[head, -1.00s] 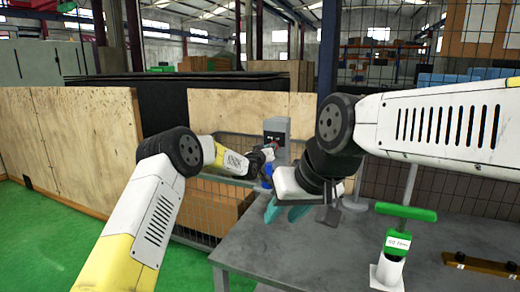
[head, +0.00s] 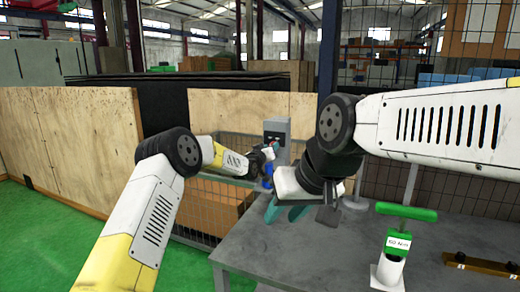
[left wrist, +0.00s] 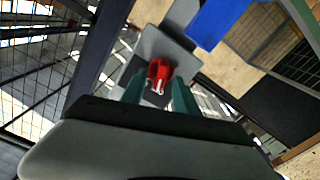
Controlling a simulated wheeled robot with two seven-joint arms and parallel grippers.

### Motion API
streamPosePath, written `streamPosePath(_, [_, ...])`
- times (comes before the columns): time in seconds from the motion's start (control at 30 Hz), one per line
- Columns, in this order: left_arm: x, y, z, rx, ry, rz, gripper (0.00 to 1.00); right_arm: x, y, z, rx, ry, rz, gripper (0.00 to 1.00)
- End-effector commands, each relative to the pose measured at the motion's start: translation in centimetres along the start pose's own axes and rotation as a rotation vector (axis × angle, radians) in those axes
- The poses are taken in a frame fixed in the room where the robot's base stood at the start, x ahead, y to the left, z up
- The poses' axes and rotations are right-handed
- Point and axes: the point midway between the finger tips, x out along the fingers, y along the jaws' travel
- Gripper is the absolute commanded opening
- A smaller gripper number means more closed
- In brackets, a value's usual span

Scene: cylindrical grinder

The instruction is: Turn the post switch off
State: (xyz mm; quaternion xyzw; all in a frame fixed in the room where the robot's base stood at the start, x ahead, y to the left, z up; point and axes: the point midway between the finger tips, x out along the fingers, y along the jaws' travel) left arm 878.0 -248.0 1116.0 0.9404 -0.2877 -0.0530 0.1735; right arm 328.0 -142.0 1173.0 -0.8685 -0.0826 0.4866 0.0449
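The post switch (head: 276,127) is a grey box on a post behind the table, in the middle of the head view. In the left wrist view its red handle (left wrist: 159,74) stands out from a grey box face (left wrist: 165,48). My left gripper (head: 272,150) is right in front of the switch. In the left wrist view its two green fingers (left wrist: 158,90) are apart, one on each side of the red handle, with a gap visible. Whether the fingertips touch the handle cannot be told. My right gripper (head: 285,212) is open and empty above the table's left end.
The grey table (head: 330,255) fills the lower right. On it are a green-handled tool (head: 397,240) in a white holder and a brown bar (head: 485,264). A blue part (left wrist: 215,20) lies close beside the switch in the wrist view. A wire-mesh crate (head: 205,225) stands under my left arm.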

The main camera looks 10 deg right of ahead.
Motion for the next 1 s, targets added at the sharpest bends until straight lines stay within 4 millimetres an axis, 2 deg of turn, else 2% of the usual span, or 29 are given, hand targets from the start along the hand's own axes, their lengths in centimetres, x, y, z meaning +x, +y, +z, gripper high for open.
streamPosePath(0.17, [-0.6, 0.0, 0.0, 0.001, -0.001, 0.000, 0.36, 0.0, 0.0, 0.0, 0.000, 0.000, 0.000, 0.36])
streamPosePath(0.63, [-6.9, 0.0, 0.0, 0.000, -0.001, 0.000, 0.36, 0.0, 0.0, 0.0, 0.000, 0.000, 0.000, 0.36])
streamPosePath(0.8, [-7.8, -0.1, 0.0, 0.000, 0.000, 0.000, 0.36, 0.0, 0.0, 0.0, 0.000, 0.000, 0.000, 0.36])
streamPosePath(1.0, [-7.8, 0.0, 0.0, 0.000, 0.000, 0.000, 0.36, 0.0, 0.0, 0.0, 0.000, 0.000, 0.000, 0.36])
